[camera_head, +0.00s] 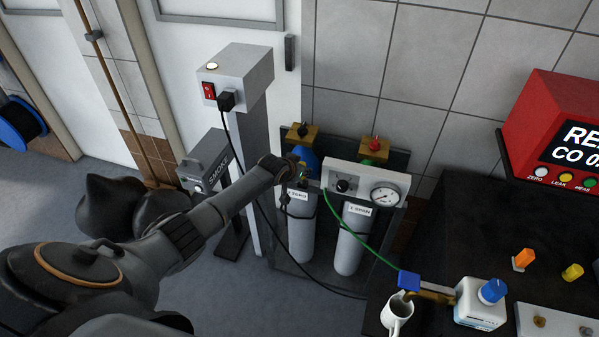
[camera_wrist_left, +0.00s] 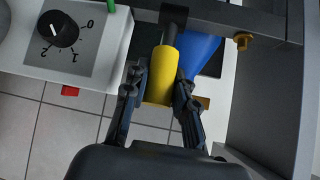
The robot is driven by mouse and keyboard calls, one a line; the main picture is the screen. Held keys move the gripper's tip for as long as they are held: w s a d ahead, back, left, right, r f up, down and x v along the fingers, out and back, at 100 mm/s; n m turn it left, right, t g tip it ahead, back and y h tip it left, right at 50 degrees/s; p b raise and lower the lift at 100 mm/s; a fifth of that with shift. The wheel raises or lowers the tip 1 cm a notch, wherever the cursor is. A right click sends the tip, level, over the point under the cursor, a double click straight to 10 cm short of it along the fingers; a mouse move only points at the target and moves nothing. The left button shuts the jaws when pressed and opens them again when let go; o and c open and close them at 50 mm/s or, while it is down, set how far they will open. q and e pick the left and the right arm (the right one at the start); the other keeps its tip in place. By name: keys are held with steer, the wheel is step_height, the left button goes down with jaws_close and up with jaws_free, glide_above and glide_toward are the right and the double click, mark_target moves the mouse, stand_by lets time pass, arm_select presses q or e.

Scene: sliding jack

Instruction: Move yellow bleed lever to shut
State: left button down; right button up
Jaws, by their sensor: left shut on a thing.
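The yellow bleed lever (camera_wrist_left: 160,80) shows in the left wrist view as a yellow grip on a dark stem, beside a blue cone-shaped surface (camera_wrist_left: 197,48). My left gripper (camera_wrist_left: 160,98) has one finger on each side of the lever and is shut on it. In the head view my left arm reaches to the two cylinders, and my left gripper (camera_head: 292,172) is at the left one, by its blue top (camera_head: 303,157). There the lever is mostly hidden by the gripper. Any shut marking cannot be read. My right gripper is not in view.
A regulator panel with a dial (camera_head: 343,185) and gauge (camera_head: 385,195) sits just right of my gripper. A green hose (camera_head: 355,238) and black cable (camera_head: 262,205) run nearby. A grey switch post (camera_head: 245,130) stands left; a dark bench (camera_head: 460,230) stands right.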

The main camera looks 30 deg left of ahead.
arm_select(q)
steer(key=shift+w+a+g+b, duration=0.15)
steer(key=shift+w+g+b, duration=0.4)
steer(key=shift+g, duration=0.25)
steer(key=shift+w, duration=0.1)
steer(key=c, duration=1.1)
jaws_free()
steer(key=shift+o, duration=0.2)
steer(key=shift+v, duration=0.85)
steer(key=v, duration=1)
steer(key=shift+a+r, duration=0.15)
steer(key=shift+a, duration=0.05)
